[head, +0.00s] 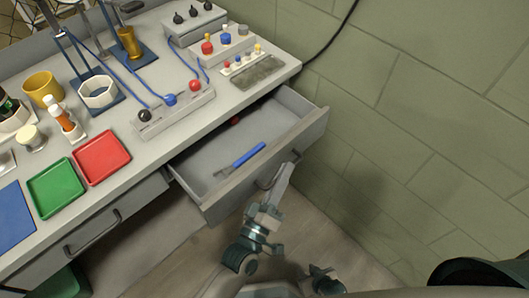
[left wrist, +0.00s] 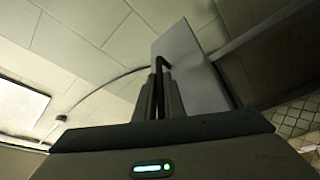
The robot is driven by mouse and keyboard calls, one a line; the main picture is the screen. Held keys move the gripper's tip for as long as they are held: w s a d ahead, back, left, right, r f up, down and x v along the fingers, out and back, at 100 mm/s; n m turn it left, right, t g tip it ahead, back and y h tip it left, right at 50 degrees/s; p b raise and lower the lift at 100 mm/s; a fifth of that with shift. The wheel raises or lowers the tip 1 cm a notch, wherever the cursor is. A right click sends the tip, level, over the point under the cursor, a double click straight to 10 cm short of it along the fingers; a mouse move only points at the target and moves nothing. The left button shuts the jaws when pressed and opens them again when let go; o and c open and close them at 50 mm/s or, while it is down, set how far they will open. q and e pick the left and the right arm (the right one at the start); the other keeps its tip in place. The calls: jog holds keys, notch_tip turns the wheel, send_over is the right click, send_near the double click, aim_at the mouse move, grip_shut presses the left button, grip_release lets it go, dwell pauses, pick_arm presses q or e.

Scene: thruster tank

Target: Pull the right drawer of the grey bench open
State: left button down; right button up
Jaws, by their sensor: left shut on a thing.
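The grey bench (head: 148,188) has its right drawer (head: 222,199) pulled well out, with its inside showing. The drawer's dark bar handle (head: 263,185) is on its front face. My left gripper (head: 284,172) is shut on this handle, in front of the drawer. In the left wrist view the fingers (left wrist: 160,82) close around the dark handle (left wrist: 162,62), with the pale drawer front (left wrist: 186,65) behind. A small dark part of mine (head: 325,280) shows low in the head view; I cannot make out right jaws there.
In the drawer lie a blue-handled tool (head: 240,160) and a small red thing (head: 235,120). The left drawer (head: 100,232) is shut. Trays, cups and a plug board (head: 178,112) stand on the bench top. A green block wall (head: 400,120) bounds the right side; floor shows between.

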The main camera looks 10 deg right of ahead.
pick_arm(q)
jog(key=s+d, duration=0.2)
jog(key=s, duration=0.1)
jog(key=s+d, duration=0.1)
jog(key=shift+s+d+f, duration=0.1)
jog(key=shift+s+d, duration=0.15)
jog(key=shift+s, duration=0.15)
pick_arm(e)
jog(key=shift+w+a+r, duration=0.25)
jog(key=shift+a, duration=0.05)
pick_arm(q)
jog(key=c, duration=2.2)
grip_release()
jog(key=shift+o, duration=0.4)
jog(key=shift+s+a, duration=0.1)
